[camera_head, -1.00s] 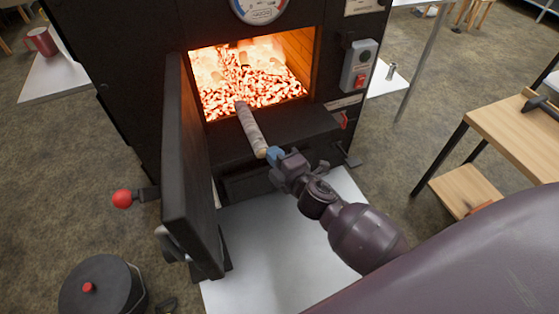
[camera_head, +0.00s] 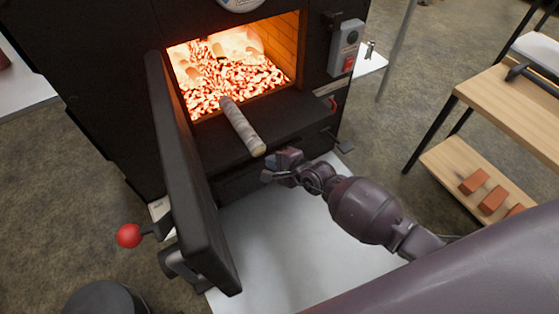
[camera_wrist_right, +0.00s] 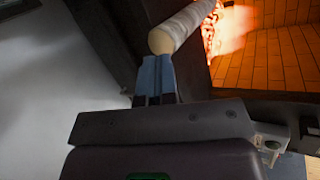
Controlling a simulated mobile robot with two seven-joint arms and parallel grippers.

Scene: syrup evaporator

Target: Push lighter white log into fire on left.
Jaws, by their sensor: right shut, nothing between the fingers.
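The light whitish log (camera_head: 243,128) lies on the ledge of the open firebox, its far end at the mouth and its near end sticking out toward me. The fire (camera_head: 225,78) glows as a bed of embers inside. My right gripper (camera_head: 268,176) is shut and empty, just below and right of the log's near end. In the right wrist view the blue fingertips (camera_wrist_right: 155,65) are together, close under the log's pale round end (camera_wrist_right: 161,41); whether they touch it I cannot tell. My left gripper is not in view.
The black firebox door (camera_head: 188,175) stands open on the left, with a red ball knob (camera_head: 129,236) beside it. A wooden shelf unit (camera_head: 510,115) with bricks stands at right. A dark pot (camera_head: 105,300) is at bottom left.

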